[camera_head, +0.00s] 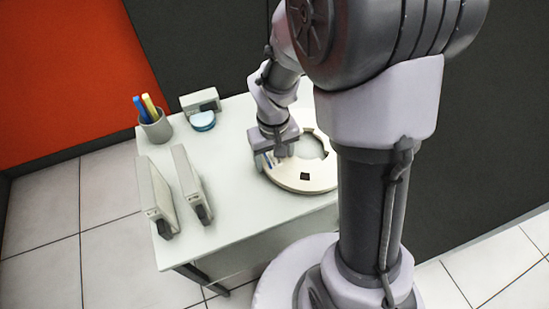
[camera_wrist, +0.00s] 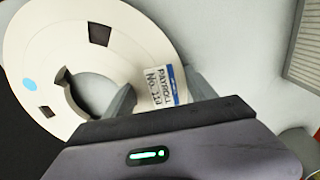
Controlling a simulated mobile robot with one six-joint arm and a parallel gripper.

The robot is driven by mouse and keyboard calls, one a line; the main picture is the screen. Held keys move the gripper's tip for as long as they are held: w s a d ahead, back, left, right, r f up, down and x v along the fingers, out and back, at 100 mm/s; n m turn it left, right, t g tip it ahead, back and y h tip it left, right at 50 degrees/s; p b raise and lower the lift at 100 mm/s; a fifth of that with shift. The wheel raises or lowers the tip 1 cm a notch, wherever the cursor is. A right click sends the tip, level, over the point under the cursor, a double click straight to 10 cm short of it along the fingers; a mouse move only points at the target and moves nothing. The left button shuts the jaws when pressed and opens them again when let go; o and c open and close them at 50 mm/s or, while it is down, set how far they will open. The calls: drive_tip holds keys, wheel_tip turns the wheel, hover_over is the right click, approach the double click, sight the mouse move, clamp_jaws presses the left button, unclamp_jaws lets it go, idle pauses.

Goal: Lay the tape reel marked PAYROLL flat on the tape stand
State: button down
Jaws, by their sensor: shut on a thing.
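The PAYROLL tape reel (camera_head: 292,184) is a broad cream ring with dark square windows, low over the right part of the white table in the head view. In the wrist view the reel (camera_wrist: 135,45) shows its label (camera_wrist: 160,88), reading PAYROLL, and a blue dot. My gripper (camera_head: 272,157) is shut across the reel's rim beside the label. In the wrist view my gripper (camera_wrist: 160,97) has one finger in the centre hole and one outside the rim. I cannot make out the tape stand, nor whether the reel touches a surface.
Two upright pale cases (camera_head: 155,197) (camera_head: 192,185) stand at the table's left front. A pen cup (camera_head: 156,127) and a grey box (camera_head: 201,101) with a round blue item (camera_head: 203,121) stand at the back left. The table's middle (camera_head: 235,150) is clear.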

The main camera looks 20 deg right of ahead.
drive_tip(key=shift+c, duration=1.5)
unclamp_jaws()
drive_tip(key=shift+s+d+f, duration=0.1)
drive_tip(key=shift+s+f, duration=0.4)
drive_tip(key=shift+f, duration=0.1)
wheel_tip(320, 180, up, 13)
drive_tip(key=p, duration=0.7)
drive_tip(key=s+a+r+m+t+y, duration=0.1)
drive_tip(key=s+a+r+m+t, duration=0.1)
drive_tip(key=s+r, duration=0.4)
drive_tip(key=s+a+r+m+t+y, duration=0.1)
drive_tip(key=s+a+r+m+t, duration=0.1)
drive_tip(key=s+r, duration=0.3)
wheel_tip(320, 180, up, 4)
drive_tip(key=shift+s+a+f+m+t, duration=0.1)
drive_tip(key=shift+s+a+m+t, duration=0.3)
drive_tip(key=shift+a+t, duration=0.35)
drive_tip(key=shift+w, duration=0.1)
